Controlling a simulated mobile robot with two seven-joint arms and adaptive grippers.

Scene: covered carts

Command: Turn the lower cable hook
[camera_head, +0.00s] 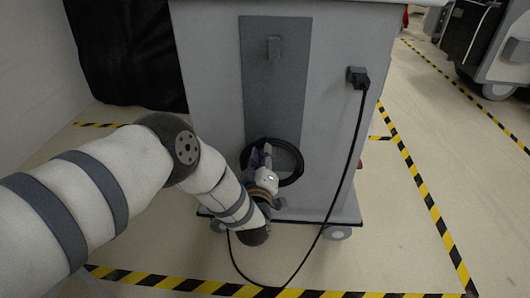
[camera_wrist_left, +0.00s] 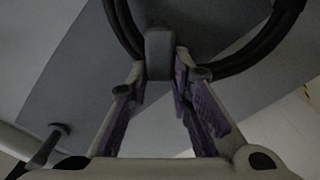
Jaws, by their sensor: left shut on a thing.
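The lower cable hook (camera_wrist_left: 159,52) is a dark grey block on the cart's grey panel, at top centre in the wrist view. My left gripper (camera_wrist_left: 160,75) is shut on it, with a purple-padded finger on each side. In the head view, my left gripper (camera_head: 264,160) is at the lower part of the panel and hides most of this hook. A black cable coil (camera_head: 290,153) hangs around the hook; its loop (camera_wrist_left: 262,52) also shows in the wrist view. The upper hook (camera_head: 274,49) sits higher on the panel, apart from the gripper. My right gripper is not in view.
The cart (camera_head: 335,110) stands on a pale floor with yellow-black tape (camera_head: 420,190). A black plug (camera_head: 358,77) sits at its upper right, and its cable hangs to the floor in front. A black cover (camera_head: 125,50) is behind left; another cart stands far right.

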